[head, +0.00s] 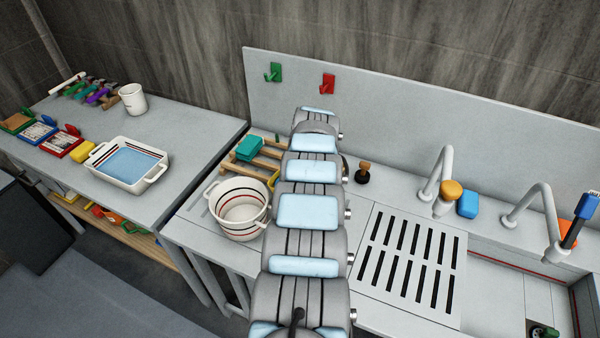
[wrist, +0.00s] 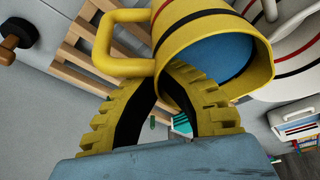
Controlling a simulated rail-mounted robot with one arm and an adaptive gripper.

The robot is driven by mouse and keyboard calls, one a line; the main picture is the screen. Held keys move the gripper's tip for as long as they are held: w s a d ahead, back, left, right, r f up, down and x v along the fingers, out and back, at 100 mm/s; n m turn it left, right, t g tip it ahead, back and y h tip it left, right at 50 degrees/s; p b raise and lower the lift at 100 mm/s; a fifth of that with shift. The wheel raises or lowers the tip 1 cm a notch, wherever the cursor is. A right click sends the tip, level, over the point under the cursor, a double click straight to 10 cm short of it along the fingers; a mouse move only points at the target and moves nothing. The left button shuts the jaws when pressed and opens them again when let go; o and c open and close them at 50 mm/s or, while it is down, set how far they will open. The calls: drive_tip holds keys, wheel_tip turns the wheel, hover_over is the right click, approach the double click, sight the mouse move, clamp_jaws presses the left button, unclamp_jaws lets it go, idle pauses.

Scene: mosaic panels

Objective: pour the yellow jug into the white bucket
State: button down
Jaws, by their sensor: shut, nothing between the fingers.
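The yellow jug (wrist: 183,20) has dark and red stripes, and blue shows inside its open mouth in the wrist view. Its handle (wrist: 103,42) points left. My gripper (wrist: 167,78) has its yellow, black-lined fingers together at the tips, close under the jug's rim and right of the handle, with nothing held. I cannot tell whether the tips touch the jug. The white bucket (head: 237,225) stands left of my arm in the head view; a striped white side, likely the bucket (wrist: 288,78), shows at the right in the wrist view. My arm hides the gripper and most of the jug in the head view.
A wooden rack (head: 268,156) holding a teal block (head: 249,147) stands behind the bucket. A dark stopper (head: 363,173) and the slotted drain plate (head: 420,262) are to the right. Taps (head: 437,170) stand along the back. A white basin (head: 143,178) is on the left table.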

drive_tip(key=shift+r+p, duration=0.1)
drive_tip(key=shift+p, duration=0.55)
drive_tip(key=shift+s+a+r+h+p, duration=0.15)
drive_tip(key=shift+a+h+p, duration=0.35)
drive_tip(key=shift+p, duration=0.55)
drive_tip(key=shift+s+a+r+t+h+p, duration=0.2)
drive_tip(key=shift+a+r+h+p, duration=0.2)
drive_tip(key=shift+r+p, duration=0.3)
drive_tip(key=shift+s+a+r+t+h+p, duration=0.1)
drive_tip(key=shift+a+r+t+h+p, duration=0.2)
drive_tip(key=shift+r+p, duration=0.4)
drive_tip(key=shift+s+a+r+n+h+p, duration=0.2)
drive_tip(key=shift+a+r+h+p, duration=0.3)
drive_tip(key=shift+r+p, duration=0.2)
drive_tip(key=shift+s+a+r+n+h+p, duration=0.2)
drive_tip(key=shift+a+r+h+p, duration=0.2)
drive_tip(key=shift+a+r+p, duration=0.3)
drive_tip(key=shift+s+a+r+t+h, duration=0.3)
drive_tip(key=shift+a+r+t+h, duration=0.3)
drive_tip(key=shift+a+r+h, duration=0.15)
idle(0.5)
drive_tip(key=shift+a, duration=0.15)
drive_tip(key=shift+s+a+f+h+b, duration=0.1)
drive_tip(key=shift+s+a+h+b, duration=0.05)
drive_tip(key=shift+a+h+b, duration=0.35)
drive_tip(key=shift+n+h, duration=0.25)
drive_tip(key=shift+n, duration=0.05)
drive_tip(key=shift+s+a+r+t+h+b, duration=0.25)
drive_tip(key=shift+a+r+t+h+b, duration=0.15)
drive_tip(key=shift+t+h, duration=0.25)
